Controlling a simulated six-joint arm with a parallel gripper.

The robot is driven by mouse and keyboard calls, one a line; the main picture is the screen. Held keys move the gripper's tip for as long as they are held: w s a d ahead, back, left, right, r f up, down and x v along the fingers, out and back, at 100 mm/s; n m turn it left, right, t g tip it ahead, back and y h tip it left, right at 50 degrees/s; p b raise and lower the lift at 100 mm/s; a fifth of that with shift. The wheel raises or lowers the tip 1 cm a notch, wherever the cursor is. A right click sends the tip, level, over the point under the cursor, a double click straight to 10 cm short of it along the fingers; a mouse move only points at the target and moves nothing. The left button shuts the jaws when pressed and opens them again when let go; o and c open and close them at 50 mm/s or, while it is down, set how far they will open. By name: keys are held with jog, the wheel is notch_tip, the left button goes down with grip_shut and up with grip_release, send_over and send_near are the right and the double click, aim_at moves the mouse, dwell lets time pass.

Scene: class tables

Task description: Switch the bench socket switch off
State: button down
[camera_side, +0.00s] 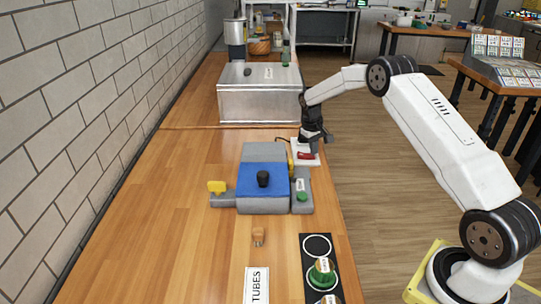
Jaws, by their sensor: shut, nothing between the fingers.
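The bench socket (301,161) is a small white plate near the right edge of the wooden bench, with a red switch (304,155) on it. A dark cable runs from its left side. My gripper (313,152) points down right over the socket, its dark fingers shut and empty. The fingertips are at or just above the switch; I cannot tell whether they touch it. The fingers partly cover the socket. The switch is too small to tell which way it is set.
A blue and grey device (263,180) with a black knob stands just in front of the socket. A large metal box (260,95) stands behind it. Green-capped items sit on a black holder (315,245) at the front. The bench's left side is clear along the brick wall.

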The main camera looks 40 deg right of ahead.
aim_at(309, 157)
jog(key=shift+w+a+r, duration=0.1)
jog(key=shift+r, duration=1.05)
jog(key=shift+w+a+r, duration=0.15)
jog(key=shift+r, duration=1)
jog(key=shift+w+a+r, duration=0.1)
jog(key=shift+r, duration=1.05)
jog(key=shift+a, duration=0.1)
jog(key=shift+s+a+r, duration=0.15)
jog(key=shift+a+r, duration=0.1)
jog(key=shift+a, duration=0.35)
jog(key=s+a+r+n+t, duration=0.25)
jog(key=s+a, duration=0.55)
jog(key=a, duration=0.6)
jog(key=s+a, duration=0.4)
jog(key=s, duration=0.4)
jog(key=s+a+f+t+y, duration=0.1)
jog(key=s+a, duration=0.4)
jog(key=s, duration=0.3)
jog(key=shift+s+f, duration=0.15)
jog(key=shift+s, duration=0.15)
